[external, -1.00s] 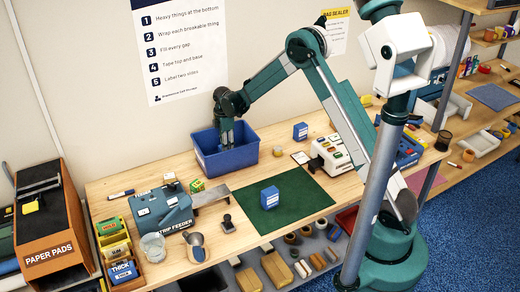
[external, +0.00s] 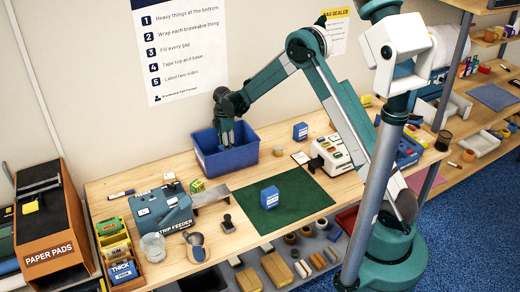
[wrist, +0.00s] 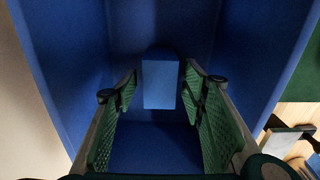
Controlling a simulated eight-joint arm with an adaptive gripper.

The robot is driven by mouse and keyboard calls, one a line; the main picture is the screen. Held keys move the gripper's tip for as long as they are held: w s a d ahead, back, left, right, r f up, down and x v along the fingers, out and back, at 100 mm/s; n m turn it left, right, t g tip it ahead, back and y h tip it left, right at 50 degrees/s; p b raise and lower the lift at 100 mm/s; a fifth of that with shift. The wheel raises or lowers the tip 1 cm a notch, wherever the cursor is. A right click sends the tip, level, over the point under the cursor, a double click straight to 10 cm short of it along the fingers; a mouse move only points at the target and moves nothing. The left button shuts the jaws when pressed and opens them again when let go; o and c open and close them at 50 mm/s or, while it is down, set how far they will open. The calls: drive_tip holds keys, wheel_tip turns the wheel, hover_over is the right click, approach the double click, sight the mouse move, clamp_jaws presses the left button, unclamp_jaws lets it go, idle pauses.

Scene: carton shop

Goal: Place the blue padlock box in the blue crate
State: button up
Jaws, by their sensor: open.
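The blue crate (external: 238,158) stands at the back of the workbench; its walls also fill much of the wrist view (wrist: 60,60). My gripper (external: 227,143) points down into it. In the wrist view my gripper (wrist: 160,92) is open, its green-padded fingers on either side of a plain-faced blue box (wrist: 162,84) inside the crate. Gaps show between the box and both fingers. I cannot tell whether this is the padlock box. A blue box with a pale label (external: 270,197) stands on the green mat (external: 300,200). Another blue box (external: 300,131) stands behind it.
The strip feeder (external: 162,208) stands left of the mat, with a metal cup (external: 196,246) and a glass (external: 153,246) near the front edge. A white label machine (external: 332,155) is to the right. The mat around its box is clear.

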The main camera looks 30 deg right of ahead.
wheel_tip(320, 180, up, 12)
drive_tip(key=b, duration=0.1)
idle(0.5)
idle(0.6)
drive_tip(key=s+d+r+m+t, duration=0.2)
drive_tip(key=s+d+r+m, duration=0.4)
drive_tip(key=s+r, duration=0.5)
drive_tip(key=s+d+r+m+t, duration=0.2)
drive_tip(key=s+d+r+m, duration=0.1)
drive_tip(key=s+d+r, duration=0.7)
drive_tip(key=s+d+m+t, duration=0.1)
drive_tip(key=s+d+m, duration=0.2)
drive_tip(key=s, duration=1)
drive_tip(key=s+d+f+m+t, duration=0.1)
drive_tip(key=s+m, duration=0.5)
drive_tip(key=s, duration=0.8)
drive_tip(key=shift+d+t, duration=0.6)
drive_tip(key=shift+d, duration=0.35)
